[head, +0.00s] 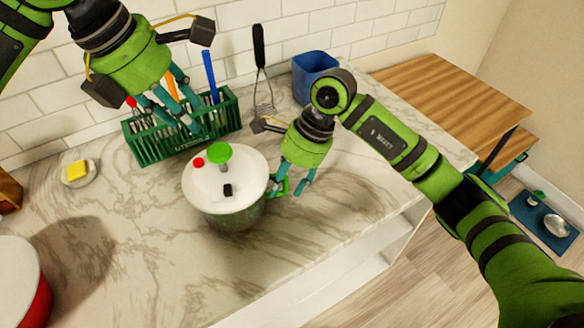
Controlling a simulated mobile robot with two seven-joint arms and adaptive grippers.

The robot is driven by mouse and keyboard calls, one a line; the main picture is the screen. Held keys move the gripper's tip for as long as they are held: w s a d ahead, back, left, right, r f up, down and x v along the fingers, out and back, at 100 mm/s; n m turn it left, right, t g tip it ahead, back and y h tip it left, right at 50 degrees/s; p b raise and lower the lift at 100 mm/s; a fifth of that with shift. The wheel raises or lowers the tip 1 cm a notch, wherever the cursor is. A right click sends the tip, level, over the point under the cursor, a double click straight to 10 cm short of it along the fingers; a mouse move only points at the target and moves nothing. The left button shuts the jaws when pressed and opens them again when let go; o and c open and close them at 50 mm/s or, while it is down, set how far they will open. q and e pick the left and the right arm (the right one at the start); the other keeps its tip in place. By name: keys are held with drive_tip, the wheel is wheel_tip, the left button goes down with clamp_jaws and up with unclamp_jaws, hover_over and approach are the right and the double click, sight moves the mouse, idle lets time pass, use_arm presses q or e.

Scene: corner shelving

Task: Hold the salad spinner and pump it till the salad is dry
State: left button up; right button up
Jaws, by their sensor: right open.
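The salad spinner (202,205) stands upright on the marble counter, with a white lid, a green pump knob (220,152) raised on top, a red button and a small black part. A green side handle (280,185) sticks out on its right. My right gripper (294,186) is open, fingers pointing down, right beside this handle; whether the handle lies between the fingers I cannot tell. My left gripper (184,112) is above and behind the spinner, in front of the utensil rack in the picture, fingers apart and apparently empty. The salad inside is not visible.
A green utensil rack (160,152) stands behind the spinner, with a masher (260,75) beyond it. A blue container (314,68) is at the back. A sponge dish (79,180) and a red pot (38,303) are left. The counter's front middle is clear.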

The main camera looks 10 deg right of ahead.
drive_tip(key=shift+f, duration=0.2)
clamp_jaws()
drive_tip(key=shift+c, duration=1.1)
unclamp_jaws()
clamp_jaws()
